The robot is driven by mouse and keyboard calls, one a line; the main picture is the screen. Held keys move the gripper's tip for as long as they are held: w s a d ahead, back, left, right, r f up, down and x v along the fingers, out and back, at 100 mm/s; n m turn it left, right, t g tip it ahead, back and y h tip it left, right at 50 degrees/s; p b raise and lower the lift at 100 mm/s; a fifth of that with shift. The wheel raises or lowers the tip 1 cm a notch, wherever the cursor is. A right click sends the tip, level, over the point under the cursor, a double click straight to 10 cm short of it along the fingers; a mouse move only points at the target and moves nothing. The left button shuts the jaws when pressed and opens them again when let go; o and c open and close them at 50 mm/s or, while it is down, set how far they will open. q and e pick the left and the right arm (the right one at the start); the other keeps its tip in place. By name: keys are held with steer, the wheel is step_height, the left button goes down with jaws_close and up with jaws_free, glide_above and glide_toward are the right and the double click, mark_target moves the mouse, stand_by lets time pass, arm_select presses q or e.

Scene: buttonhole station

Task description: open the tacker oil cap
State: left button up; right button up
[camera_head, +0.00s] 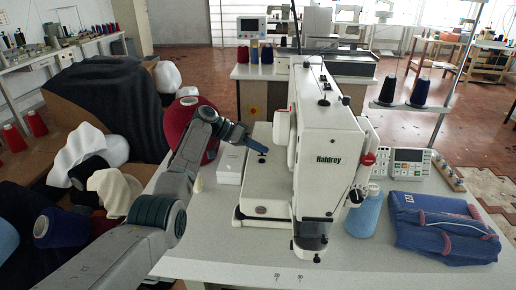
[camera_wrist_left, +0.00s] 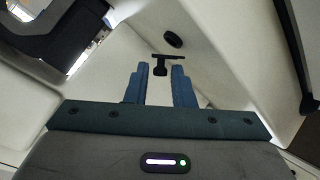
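The white tacker (camera_head: 330,150), marked Haldrey, stands on the table. My left gripper (camera_head: 262,149) is left of its head, with the blue fingers pointing toward it. In the left wrist view the gripper (camera_wrist_left: 160,76) has its two fingers apart, with nothing clearly held between them. A black T-shaped part (camera_wrist_left: 160,66) shows at the fingertips; I cannot tell whether they touch it. A black oval piece (camera_wrist_left: 172,40) sits on the white surface just beyond. I cannot tell for certain which of these is the oil cap. My right gripper is not in view.
A small white box (camera_head: 231,165) is under my left arm, and a red cone (camera_head: 190,125) is behind it. A blue thread cone (camera_head: 365,213), a control panel (camera_head: 408,162) and folded blue cloth (camera_head: 445,228) are on the right. The front of the table (camera_head: 220,252) is clear.

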arm_select(q)
steer(key=shift+o, duration=0.7)
